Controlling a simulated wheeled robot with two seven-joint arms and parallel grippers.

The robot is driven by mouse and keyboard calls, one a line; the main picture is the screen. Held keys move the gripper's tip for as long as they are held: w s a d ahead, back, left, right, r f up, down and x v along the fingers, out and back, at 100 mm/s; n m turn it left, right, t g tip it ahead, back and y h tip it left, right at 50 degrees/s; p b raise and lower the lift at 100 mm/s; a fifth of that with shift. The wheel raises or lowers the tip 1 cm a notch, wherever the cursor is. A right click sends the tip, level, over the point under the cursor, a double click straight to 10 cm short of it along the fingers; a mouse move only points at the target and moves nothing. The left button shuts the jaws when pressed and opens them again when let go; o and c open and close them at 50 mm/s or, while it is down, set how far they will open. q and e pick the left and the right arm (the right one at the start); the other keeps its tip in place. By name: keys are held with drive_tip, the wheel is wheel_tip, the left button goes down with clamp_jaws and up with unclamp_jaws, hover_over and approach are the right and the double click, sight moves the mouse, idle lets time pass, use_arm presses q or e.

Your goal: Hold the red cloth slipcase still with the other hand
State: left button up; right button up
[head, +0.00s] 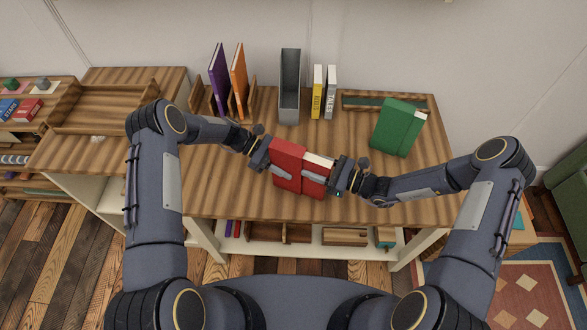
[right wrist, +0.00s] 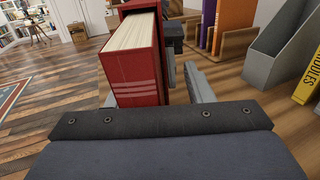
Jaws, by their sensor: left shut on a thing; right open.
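The red cloth slipcase (head: 287,152) is held up in front of the shelf top in the head view. A red book (head: 316,169) with cream pages sticks out of its right side. My left gripper (head: 283,171) is shut on the slipcase from the left. My right gripper (head: 315,177) is open at the book's right end, with a finger along its near face. In the right wrist view the book (right wrist: 135,75) stands between my right fingers, with a gap on the right finger's side. The slipcase (right wrist: 128,12) shows behind it. The far fingers are mostly hidden.
On the wooden top (head: 240,205) stand a purple book (head: 218,80), an orange book (head: 239,82), a grey file holder (head: 289,90), yellow and grey books, and a green book (head: 398,128) at right. A wooden tray (head: 105,122) lies at left.

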drive_tip(key=shift+s+a+r+g, duration=0.1)
drive_tip(key=shift+s+a+g, duration=0.3)
drive_tip(key=shift+a, duration=0.45)
drive_tip(key=v, duration=0.7)
drive_tip(key=shift+d+t, duration=0.3)
drive_tip(key=o, duration=0.6)
drive_tip(key=shift+c, duration=0.2)
drive_tip(key=v, duration=1.2)
